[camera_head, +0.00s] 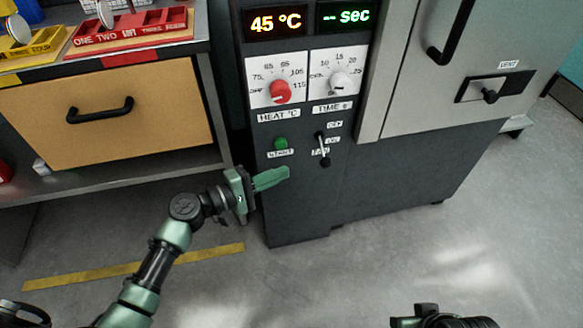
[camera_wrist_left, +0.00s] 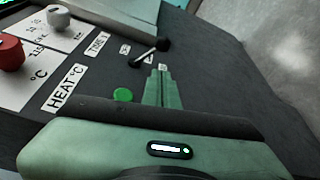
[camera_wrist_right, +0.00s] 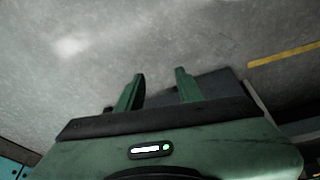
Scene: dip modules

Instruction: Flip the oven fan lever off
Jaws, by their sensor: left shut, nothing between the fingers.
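The fan lever (camera_head: 323,149) is a short pale shaft with dark ends on the dark oven panel, pointing downward beside small white labels. It also shows in the left wrist view (camera_wrist_left: 150,53), just beyond the fingertips. My left gripper (camera_head: 286,173) is shut and empty, lower left of the lever and apart from it. Its closed fingers (camera_wrist_left: 160,70) point toward the lever in the left wrist view. My right gripper (camera_wrist_right: 158,76) is open and empty over the floor, away from the panel.
A green button (camera_head: 281,143) sits left of the lever. The red heat knob (camera_head: 280,92) and white time knob (camera_head: 340,81) are above. An oven door with a black handle (camera_head: 452,30) is at right. A drawer cabinet (camera_head: 105,110) stands at left.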

